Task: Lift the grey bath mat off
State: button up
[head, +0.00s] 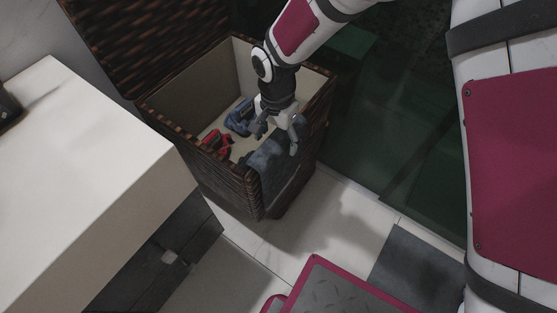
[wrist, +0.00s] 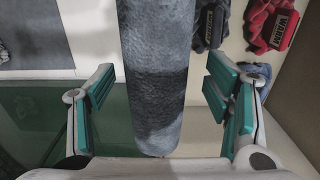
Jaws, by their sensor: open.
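The grey bath mat (head: 268,160) hangs draped over the rim of the open wicker hamper (head: 232,180). Part of it hangs down outside. In the wrist view the mat (wrist: 155,85) runs as a long mottled grey strip between my fingers. My gripper (head: 277,141) is directly above the draped mat at the rim. Its two fingers are spread, one on each side of the strip, with gaps visible between fingers and mat in the wrist view (wrist: 160,88). My gripper hides part of the mat's upper fold in the head view.
Inside the hamper lie a red item (head: 217,143) and a blue item (head: 240,116). The hamper lid (head: 140,35) stands open behind. A white counter (head: 85,165) is at left. A dark grey mat (head: 408,262) lies on the floor at lower right.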

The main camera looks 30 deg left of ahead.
jog(key=shift+d+f+b, duration=0.15)
jog(key=shift+f+b, duration=0.95)
jog(key=shift+f, duration=1.55)
jog(key=c, duration=1.7)
jog(key=shift+r, duration=0.1)
